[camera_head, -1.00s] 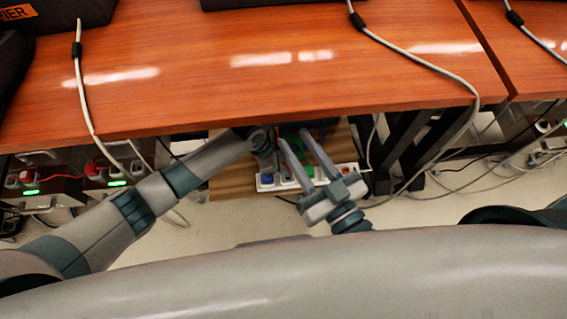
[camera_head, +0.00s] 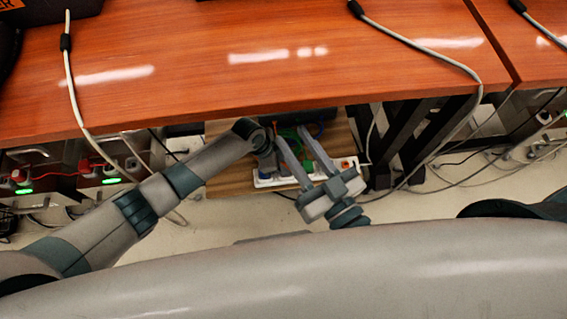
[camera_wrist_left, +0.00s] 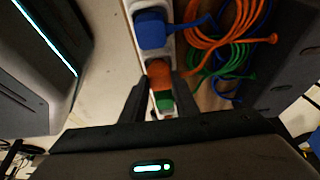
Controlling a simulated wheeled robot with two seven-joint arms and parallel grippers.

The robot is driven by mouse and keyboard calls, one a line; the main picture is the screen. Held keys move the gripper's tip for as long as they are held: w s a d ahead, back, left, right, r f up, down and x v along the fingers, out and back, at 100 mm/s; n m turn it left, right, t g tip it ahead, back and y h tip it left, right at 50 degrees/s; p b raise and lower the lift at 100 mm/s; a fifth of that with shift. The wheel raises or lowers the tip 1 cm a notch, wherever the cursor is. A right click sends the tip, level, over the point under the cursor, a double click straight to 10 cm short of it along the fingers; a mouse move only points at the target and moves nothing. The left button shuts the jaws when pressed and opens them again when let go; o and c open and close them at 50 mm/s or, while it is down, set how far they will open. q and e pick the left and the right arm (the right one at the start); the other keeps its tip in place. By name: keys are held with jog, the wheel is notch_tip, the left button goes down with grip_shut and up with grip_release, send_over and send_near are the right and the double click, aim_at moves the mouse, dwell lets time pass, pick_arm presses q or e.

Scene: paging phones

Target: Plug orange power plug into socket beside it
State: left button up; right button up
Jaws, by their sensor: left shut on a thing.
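The orange power plug (camera_wrist_left: 158,72) sits at the white power strip (camera_wrist_left: 128,10), between a blue plug (camera_wrist_left: 150,30) and a green plug (camera_wrist_left: 164,100). My left gripper (camera_wrist_left: 160,95) is shut on the orange plug. In the head view my left gripper (camera_head: 265,162) points down at the left part of the power strip (camera_head: 345,162); its fingertips and the orange plug are hard to see there. I cannot tell how deep the plug sits. The socket under it is hidden. My right gripper (camera_head: 298,143) is open, its two long fingers apart over the strip, and seems empty.
The wooden table edge (camera_head: 200,115) overhangs just behind the strip. Coiled orange cable (camera_wrist_left: 220,40), blue and green cables lie beside it. Dark table legs (camera_head: 405,140) and loose white cables stand to the right. Bare floor (camera_head: 410,210) shows in front.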

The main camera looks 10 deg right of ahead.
pick_arm(q)
jog(key=shift+f, duration=0.35)
pick_arm(e)
jog(key=shift+f, duration=0.25)
dwell(0.3)
pick_arm(q)
jog(key=o, duration=1.1)
jog(key=shift+o, duration=0.2)
pick_arm(e)
jog(key=shift+r, duration=0.1)
pick_arm(q)
jog(key=shift+r, duration=0.2)
jog(key=p+v, duration=0.4)
jog(key=v, duration=1.3)
pick_arm(e)
jog(key=s+d+f+g+h, duration=0.1)
jog(key=s+d+f+g, duration=0.1)
jog(key=f+g, duration=0.2)
jog(key=s+d+f+g+h, duration=0.1)
jog(key=f+g, duration=0.3)
jog(key=f, duration=0.4)
jog(key=shift+s+d+m+g+h, duration=0.3)
jog(key=shift+s+d, duration=0.3)
jog(key=shift+s, duration=0.3)
jog(key=shift+f, duration=0.1)
